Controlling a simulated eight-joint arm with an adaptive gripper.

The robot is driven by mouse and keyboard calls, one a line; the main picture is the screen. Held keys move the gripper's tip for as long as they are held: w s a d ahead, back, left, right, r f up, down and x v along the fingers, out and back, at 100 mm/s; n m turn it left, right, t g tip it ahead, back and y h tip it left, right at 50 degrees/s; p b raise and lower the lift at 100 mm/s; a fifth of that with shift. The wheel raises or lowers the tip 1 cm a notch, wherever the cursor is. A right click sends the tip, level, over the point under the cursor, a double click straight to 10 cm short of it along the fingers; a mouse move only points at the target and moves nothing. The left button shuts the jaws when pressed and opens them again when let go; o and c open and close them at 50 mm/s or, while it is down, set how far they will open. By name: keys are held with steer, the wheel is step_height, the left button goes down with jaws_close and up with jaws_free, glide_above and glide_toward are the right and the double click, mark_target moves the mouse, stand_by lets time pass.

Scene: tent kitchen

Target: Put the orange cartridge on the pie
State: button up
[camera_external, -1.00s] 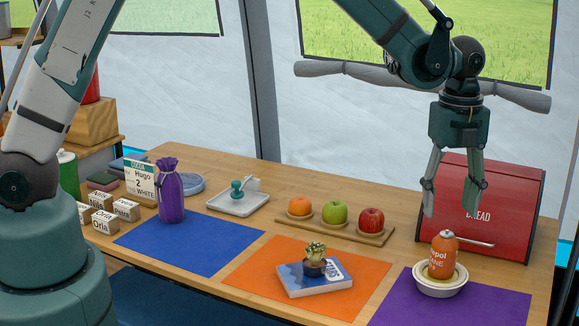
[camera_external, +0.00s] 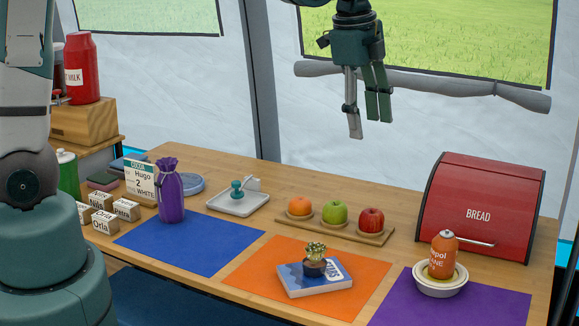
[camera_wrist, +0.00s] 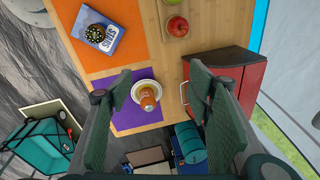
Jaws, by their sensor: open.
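The orange cartridge (camera_external: 442,257) stands upright in a white dish (camera_external: 440,288) on the purple mat. A yellowish-brown filling, apparently the pie (camera_external: 425,276), shows around its base inside the dish. The cartridge also shows in the wrist view (camera_wrist: 148,96), in the dish (camera_wrist: 137,85) and between my fingers in the picture, well below them. My gripper (camera_external: 369,128) is open and empty, high above the back of the table, up and to the left of the cartridge. It is clear of the cartridge. Its open fingers frame the wrist view (camera_wrist: 160,92).
A red bread box (camera_external: 482,205) stands behind the dish. A board (camera_external: 345,231) with an orange, a green apple and a red apple is at centre. A potted cactus on a blue book (camera_external: 315,283) sits on the orange mat (camera_external: 262,262). A purple bag (camera_external: 170,190) stands left.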

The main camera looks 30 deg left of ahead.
steer(key=s+a+r+n+t, duration=0.15)
steer(key=a+r+n, duration=0.35)
steer(key=a, duration=0.8)
steer(key=s+a+r+n+t, duration=0.1)
steer(key=s+a+n+t, duration=0.1)
steer(key=s+a+n, duration=0.5)
steer(key=s+a+n+t+y, duration=0.1)
steer(key=s+a+n, duration=0.7)
steer(key=a, duration=1)
steer(key=shift+s+r+t, duration=0.4)
steer(key=shift+s+t, duration=0.05)
steer(key=shift+s, duration=0.35)
